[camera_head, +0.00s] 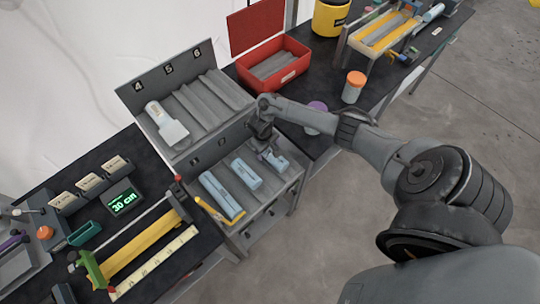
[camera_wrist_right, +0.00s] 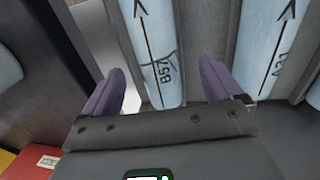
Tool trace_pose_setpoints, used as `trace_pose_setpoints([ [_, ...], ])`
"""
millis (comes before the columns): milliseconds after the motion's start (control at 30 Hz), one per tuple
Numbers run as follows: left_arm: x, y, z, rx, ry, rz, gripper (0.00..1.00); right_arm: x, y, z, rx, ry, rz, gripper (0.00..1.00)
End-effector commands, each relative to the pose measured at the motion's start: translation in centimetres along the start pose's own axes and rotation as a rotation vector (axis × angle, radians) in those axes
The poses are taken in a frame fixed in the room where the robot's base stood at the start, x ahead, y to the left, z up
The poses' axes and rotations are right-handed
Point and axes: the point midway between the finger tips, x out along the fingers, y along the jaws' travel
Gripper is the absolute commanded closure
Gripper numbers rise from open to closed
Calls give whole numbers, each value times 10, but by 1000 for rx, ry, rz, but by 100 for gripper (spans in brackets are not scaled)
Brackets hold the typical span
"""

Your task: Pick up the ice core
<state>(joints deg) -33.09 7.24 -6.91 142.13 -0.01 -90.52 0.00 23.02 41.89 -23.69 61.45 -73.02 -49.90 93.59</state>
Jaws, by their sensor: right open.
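Several pale blue ice cores lie in the lower tier of a grey slotted rack (camera_head: 275,192). They are a left one (camera_head: 220,195), a middle one (camera_head: 246,174) and a right one (camera_head: 279,161). My right gripper (camera_head: 266,150) is over the right core and partly hides it. In the right wrist view, its purple fingers (camera_wrist_right: 162,88) are open, one on each side of a core (camera_wrist_right: 156,45) marked with an arrow and digits. Contact cannot be told. Another marked core (camera_wrist_right: 268,45) lies to the right there. My left gripper is not in view.
A red box (camera_head: 298,79) and an orange-lidded jar (camera_head: 353,87) stand behind. A bench with a green display (camera_head: 124,201) is at left.

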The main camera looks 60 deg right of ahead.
Motion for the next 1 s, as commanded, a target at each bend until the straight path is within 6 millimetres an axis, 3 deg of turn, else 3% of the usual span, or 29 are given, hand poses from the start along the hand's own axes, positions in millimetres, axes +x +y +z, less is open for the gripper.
trace_pose_setpoints([
  [433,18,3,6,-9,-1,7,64,46,4,-4,-1,-1,1,7],
  [800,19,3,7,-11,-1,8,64,53,5,-4,-2,1,0,7],
  [1000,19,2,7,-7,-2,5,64,53,5,-4,-2,1,1,36],
])
